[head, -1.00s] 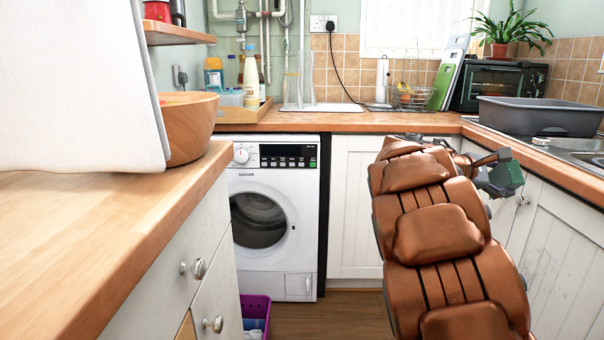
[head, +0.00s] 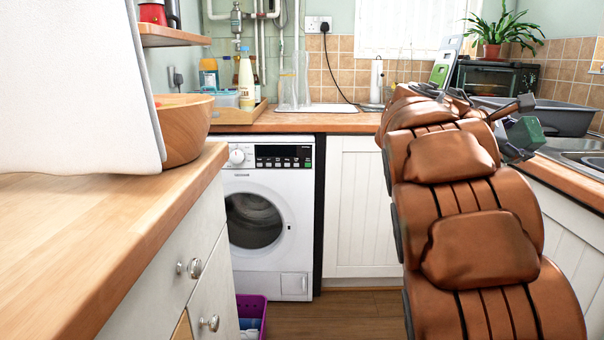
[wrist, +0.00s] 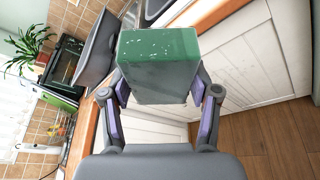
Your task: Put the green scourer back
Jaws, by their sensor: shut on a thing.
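The green scourer (wrist: 158,65) is a thick block with a green top and a greyer body. My gripper (wrist: 160,88) is shut on it, one finger on each side, in the wrist view. In the head view the green scourer (head: 524,133) shows at the right, beyond my brown arm, with my gripper (head: 512,140) around it. It appears in front of the right-hand worktop edge, near the sink. Part of the gripper is hidden in the head view.
A grey basin (head: 560,118) stands by the steel sink (head: 585,160) on the right worktop. A black oven (head: 510,78) and potted plant (head: 497,40) are behind. A washing machine (head: 268,215) stands under the back worktop. A wooden bowl (head: 184,132) is at left.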

